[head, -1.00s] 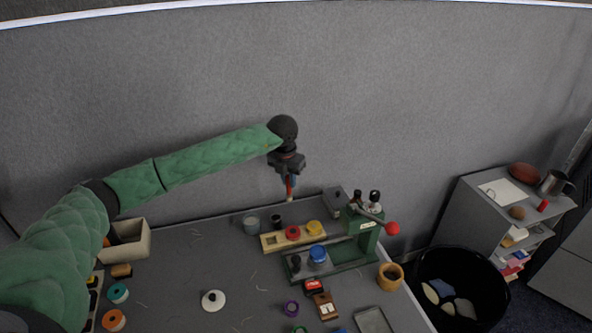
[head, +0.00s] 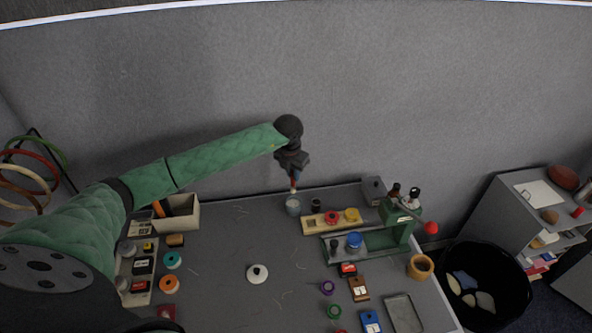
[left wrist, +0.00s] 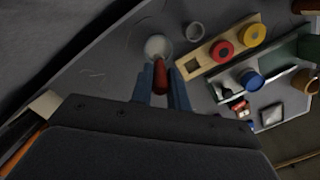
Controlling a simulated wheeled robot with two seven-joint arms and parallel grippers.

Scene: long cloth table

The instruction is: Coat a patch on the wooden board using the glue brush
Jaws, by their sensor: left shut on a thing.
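My left gripper (head: 294,172) is shut on the glue brush (head: 294,183), which has a red handle and points down. The brush sits right over a grey pot (head: 293,207) near the table's back edge; I cannot tell whether its tip is inside. The left wrist view shows the red handle (left wrist: 160,76) between the blue fingers, with the pot (left wrist: 158,46) beyond its end. A pale wooden board (head: 318,226) lies to the right, with a dark square patch and a red and a yellow round piece on it. My right gripper is out of view.
A green press (head: 397,232) with a red-knobbed lever stands right of the board. A beige bin (head: 182,213) stands at left.

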